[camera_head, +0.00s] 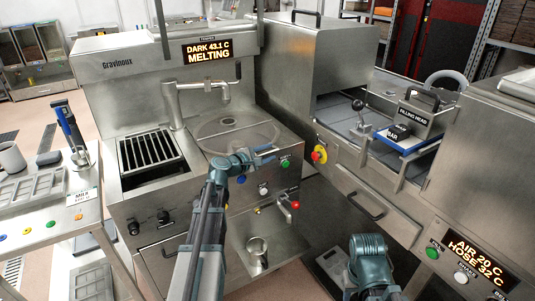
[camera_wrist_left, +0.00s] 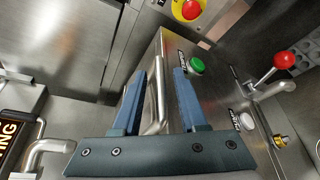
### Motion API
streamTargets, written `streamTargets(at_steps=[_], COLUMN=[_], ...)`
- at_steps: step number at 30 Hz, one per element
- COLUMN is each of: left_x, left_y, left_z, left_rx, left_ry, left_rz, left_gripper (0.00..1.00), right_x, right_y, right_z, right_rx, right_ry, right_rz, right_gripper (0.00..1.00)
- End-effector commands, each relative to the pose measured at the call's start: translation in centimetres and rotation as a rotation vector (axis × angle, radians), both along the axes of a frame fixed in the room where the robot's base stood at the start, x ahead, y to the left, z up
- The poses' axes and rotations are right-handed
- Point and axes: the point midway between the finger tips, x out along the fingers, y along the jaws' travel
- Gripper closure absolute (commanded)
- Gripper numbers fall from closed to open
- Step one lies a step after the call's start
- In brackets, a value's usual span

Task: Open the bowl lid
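The bowl lid (camera_head: 236,132) is a round, see-through cover lying flat over the bowl on top of the Gravinoux melting machine. My left gripper (camera_head: 268,154) is at the lid's front right edge. In the left wrist view the two blue fingers of this gripper (camera_wrist_left: 167,70) are apart, with a metal bar handle (camera_wrist_left: 157,100) between them.
A bent spout pipe (camera_head: 203,92) rises behind the lid, and a slotted grate (camera_head: 151,150) is at its left. A green button (camera_head: 285,163) and a red-knobbed tap (camera_head: 294,205) are on the front. An enrober-like machine with a red stop knob (camera_head: 319,154) stands close at the right.

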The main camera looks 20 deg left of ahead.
Motion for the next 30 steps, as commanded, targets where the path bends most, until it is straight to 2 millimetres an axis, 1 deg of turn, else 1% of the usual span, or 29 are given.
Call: streamTargets(at_steps=[1,6,30], left_x=[-0.01,-0.02,-0.05], left_y=[0.00,0.01,-0.01], left_z=[0.00,0.00,-0.02], left_rx=[0.000,0.000,0.000], left_ry=[0.000,0.000,0.000], left_rz=[0.000,0.000,-0.001], left_gripper=[0.70,1.00,1.00], right_x=[0.00,0.00,0.00], right_y=[0.00,0.00,0.00], right_z=[0.00,0.00,-0.01], right_rx=[0.000,0.000,0.000], right_ry=[0.000,0.000,0.000], right_rz=[0.000,0.000,0.000], right_gripper=[0.50,0.50,0.50])
